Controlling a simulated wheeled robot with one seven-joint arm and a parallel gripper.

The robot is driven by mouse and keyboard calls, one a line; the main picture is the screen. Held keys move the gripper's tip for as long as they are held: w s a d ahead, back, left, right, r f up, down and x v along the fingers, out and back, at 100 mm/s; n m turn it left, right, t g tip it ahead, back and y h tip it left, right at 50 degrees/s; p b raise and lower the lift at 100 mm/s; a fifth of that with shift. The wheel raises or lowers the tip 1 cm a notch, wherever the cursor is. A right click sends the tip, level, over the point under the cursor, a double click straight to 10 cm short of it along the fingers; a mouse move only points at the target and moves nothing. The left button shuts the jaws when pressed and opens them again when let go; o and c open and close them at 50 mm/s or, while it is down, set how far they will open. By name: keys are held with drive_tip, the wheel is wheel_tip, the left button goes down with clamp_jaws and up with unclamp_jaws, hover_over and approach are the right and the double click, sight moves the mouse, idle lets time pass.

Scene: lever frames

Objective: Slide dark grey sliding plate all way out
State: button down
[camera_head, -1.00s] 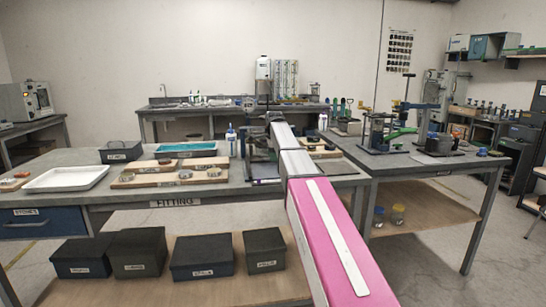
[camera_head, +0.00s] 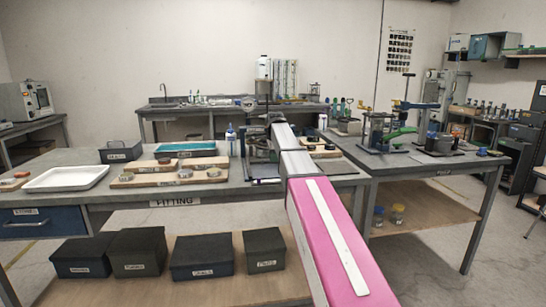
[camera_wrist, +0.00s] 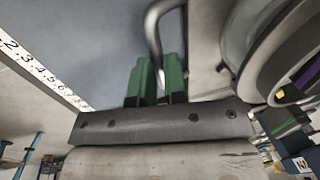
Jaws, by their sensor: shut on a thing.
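In the wrist view my gripper (camera_wrist: 158,80) has two green fingers close together on a bent grey metal handle (camera_wrist: 153,28). The handle rises in front of a broad flat grey surface (camera_wrist: 95,45), which looks like the sliding plate; its far edges are out of view. A white scale with black numbers (camera_wrist: 40,70) runs along the left side of this surface. In the head view a dark frame fixture (camera_head: 262,150) stands on the bench at the end of my arm. My arm hides the gripper and the handle there.
A large round metal-rimmed part (camera_wrist: 270,50) is close on the right in the wrist view. On the fitting bench (camera_head: 110,195), wooden boards with round parts (camera_head: 170,172), a white tray (camera_head: 66,178) and a dark box (camera_head: 120,152) lie left of the fixture. Clamp stands (camera_head: 385,132) stand to the right.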

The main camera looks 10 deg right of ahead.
drive_tip(key=s, duration=1.5)
drive_tip(key=shift+s, duration=0.1)
drive_tip(key=c, duration=1.2)
unclamp_jaws()
drive_tip(key=shift+s, duration=0.1)
drive_tip(key=shift+o, duration=0.2)
wheel_tip(320, 180, up, 11)
drive_tip(key=s, duration=0.2)
drive_tip(key=shift+f, duration=0.2)
